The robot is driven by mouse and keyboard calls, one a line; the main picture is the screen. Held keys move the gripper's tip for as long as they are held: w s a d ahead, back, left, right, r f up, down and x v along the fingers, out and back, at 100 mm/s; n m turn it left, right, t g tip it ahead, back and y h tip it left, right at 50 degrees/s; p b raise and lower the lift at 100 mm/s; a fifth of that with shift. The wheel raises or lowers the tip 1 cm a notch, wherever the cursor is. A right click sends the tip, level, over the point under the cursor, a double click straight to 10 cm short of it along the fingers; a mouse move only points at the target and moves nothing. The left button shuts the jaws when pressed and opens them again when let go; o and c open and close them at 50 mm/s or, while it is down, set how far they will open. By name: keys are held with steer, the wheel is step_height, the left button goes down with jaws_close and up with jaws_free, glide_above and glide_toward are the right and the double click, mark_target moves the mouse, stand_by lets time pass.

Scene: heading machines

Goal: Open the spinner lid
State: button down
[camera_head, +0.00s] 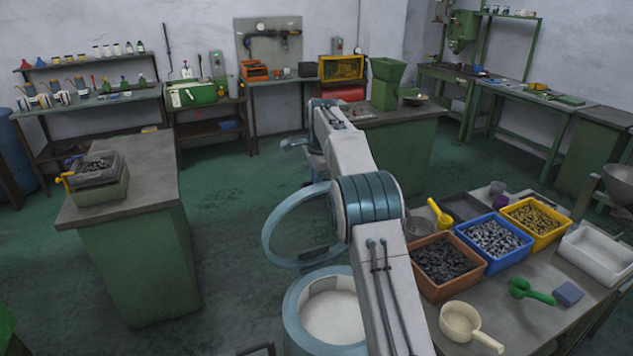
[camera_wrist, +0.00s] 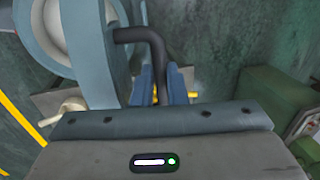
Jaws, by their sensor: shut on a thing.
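The spinner (camera_head: 290,318) is a round blue-rimmed drum with a white inside, at the bottom centre of the head view. Its lid (camera_head: 272,232) is a blue ring raised and steeply tilted above the drum, so the opening shows. Part of the lid is hidden behind my arm. In the wrist view, a bent black handle (camera_wrist: 140,34) stands beside a curved blue rim. My gripper (camera_wrist: 162,88) is shut on the handle, one blue finger on each side. In the head view, I cannot make out the fingers on the handle.
On the right, a table holds bins of dark parts (camera_head: 447,262), grey parts (camera_head: 493,240) and brass parts (camera_head: 536,216), plus a cream scoop (camera_head: 461,320). A green cabinet (camera_head: 140,265) stands at the left. Open floor lies between it and the spinner.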

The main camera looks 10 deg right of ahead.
steer(key=shift+f, duration=0.4)
steer(key=c, duration=1.7)
jaws_free()
steer(key=shift+c, duration=0.2)
steer(key=shift+o, duration=1.4)
steer(key=shift+w+f, duration=0.1)
steer(key=shift+w, duration=0.2)
steer(key=v, duration=0.7)
steer(key=shift+r, duration=0.4)
